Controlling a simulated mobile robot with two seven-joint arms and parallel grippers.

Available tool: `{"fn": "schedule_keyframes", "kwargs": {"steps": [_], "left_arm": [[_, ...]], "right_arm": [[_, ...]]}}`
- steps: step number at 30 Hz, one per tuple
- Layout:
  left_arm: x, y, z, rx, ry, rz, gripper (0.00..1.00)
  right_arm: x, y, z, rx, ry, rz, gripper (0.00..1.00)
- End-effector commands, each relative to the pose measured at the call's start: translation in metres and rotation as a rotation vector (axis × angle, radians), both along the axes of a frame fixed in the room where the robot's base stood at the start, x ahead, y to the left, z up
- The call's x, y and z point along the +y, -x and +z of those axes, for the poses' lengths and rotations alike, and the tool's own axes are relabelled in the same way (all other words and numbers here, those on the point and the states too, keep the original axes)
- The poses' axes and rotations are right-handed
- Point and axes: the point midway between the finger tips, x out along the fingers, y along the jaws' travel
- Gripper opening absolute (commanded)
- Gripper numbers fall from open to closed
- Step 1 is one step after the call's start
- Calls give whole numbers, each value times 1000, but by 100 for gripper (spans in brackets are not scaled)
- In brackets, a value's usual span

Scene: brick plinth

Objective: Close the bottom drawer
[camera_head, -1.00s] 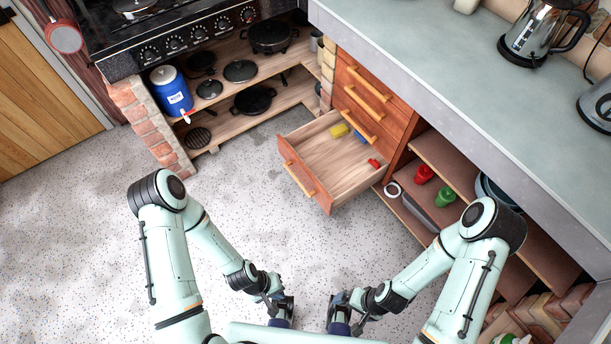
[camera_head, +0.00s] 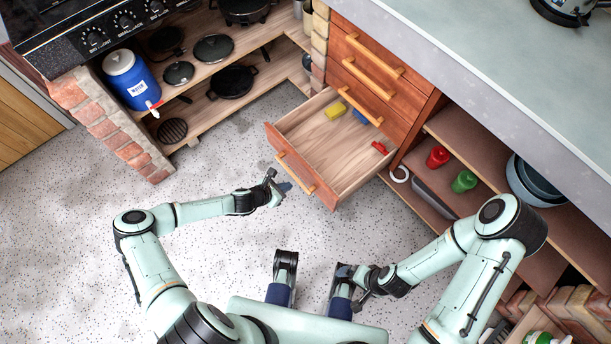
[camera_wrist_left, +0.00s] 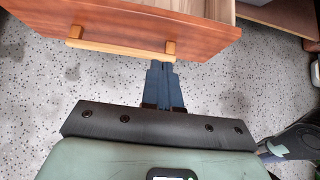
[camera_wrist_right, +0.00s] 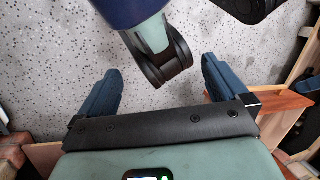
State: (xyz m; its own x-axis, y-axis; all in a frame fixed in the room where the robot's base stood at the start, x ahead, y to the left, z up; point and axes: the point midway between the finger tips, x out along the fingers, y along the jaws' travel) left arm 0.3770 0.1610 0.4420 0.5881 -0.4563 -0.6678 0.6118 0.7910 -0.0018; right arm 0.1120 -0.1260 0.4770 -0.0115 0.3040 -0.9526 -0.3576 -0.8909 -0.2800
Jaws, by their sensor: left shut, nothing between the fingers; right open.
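The bottom drawer (camera_head: 279,142) of the wooden unit is pulled out, with its brown front and pale bar handle (camera_head: 294,174) facing me. My left gripper (camera_head: 284,187) is shut and empty, just in front of the drawer front, near the handle. In the left wrist view its blue fingertips (camera_wrist_left: 163,68) lie by one end of the handle (camera_wrist_left: 110,49), below the drawer front (camera_wrist_left: 180,32); whether they touch it I cannot tell. My right gripper (camera_head: 362,296) is low by my base; in the right wrist view its fingers (camera_wrist_right: 158,82) are apart and empty.
The drawer holds a yellow item (camera_head: 335,112), a blue item (camera_head: 360,117) and a red item (camera_head: 380,148). Open shelves (camera_head: 460,150) stand right, pan shelves (camera_head: 270,80) and a brick pillar (camera_head: 110,125) left. The speckled floor is clear.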

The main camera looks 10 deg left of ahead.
Motion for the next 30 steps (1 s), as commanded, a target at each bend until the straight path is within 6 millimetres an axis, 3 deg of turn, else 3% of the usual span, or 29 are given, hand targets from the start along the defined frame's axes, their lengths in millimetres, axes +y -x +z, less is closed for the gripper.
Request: {"fn": "schedule_keyframes", "kwargs": {"steps": [9,18,30], "left_arm": [[-33,-40,-50,1,-2,-5,0],[-54,-68,-46,0,-3,-5,0],[-56,-70,-45,-1,-3,-4,0]], "right_arm": [[-16,-35,-31,-92,44,-39,100],[-22,-48,-40,-129,61,-54,100],[-23,-50,-40,-134,63,-56,100]]}}
